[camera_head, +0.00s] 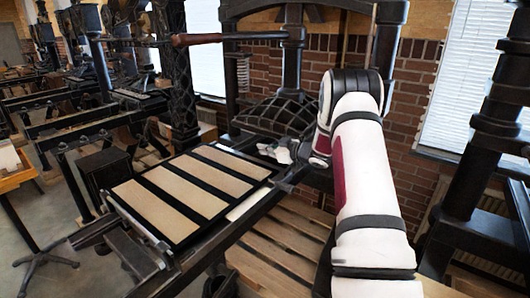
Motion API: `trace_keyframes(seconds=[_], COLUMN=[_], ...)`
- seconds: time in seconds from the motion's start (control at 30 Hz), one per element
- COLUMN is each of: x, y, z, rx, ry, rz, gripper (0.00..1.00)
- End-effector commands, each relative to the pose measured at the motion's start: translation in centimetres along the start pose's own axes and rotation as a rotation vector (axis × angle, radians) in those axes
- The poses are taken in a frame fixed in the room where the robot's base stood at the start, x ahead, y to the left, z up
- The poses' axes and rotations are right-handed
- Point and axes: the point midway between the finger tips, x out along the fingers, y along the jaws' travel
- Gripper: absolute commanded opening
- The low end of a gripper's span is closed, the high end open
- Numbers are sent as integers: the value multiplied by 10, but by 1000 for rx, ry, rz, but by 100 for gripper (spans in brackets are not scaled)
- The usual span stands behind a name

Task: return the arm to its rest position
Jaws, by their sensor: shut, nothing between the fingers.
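My arm (363,170), white with dark bands and a maroon patch, rises from the bottom right of the head view. It bends at a dark-capped joint near the top and turns down on its left side. The nearest hand press has a flat dark bed (178,165) with several pale wooden strips, left of my arm.
A tall black press frame (480,150) stands close on the right. A wooden slatted pallet (280,240) lies below the bed. A long bar with a wooden handle (230,37) crosses the top. Brick wall and windows are behind; more presses stand at left.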

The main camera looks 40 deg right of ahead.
Motion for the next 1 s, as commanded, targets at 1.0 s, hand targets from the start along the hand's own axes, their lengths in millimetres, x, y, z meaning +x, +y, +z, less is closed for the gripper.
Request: trace_keyframes(seconds=[1.0], x=[-65], y=[8], z=[-50], rx=[-44], ry=[-44], rz=[83], gripper=[0])
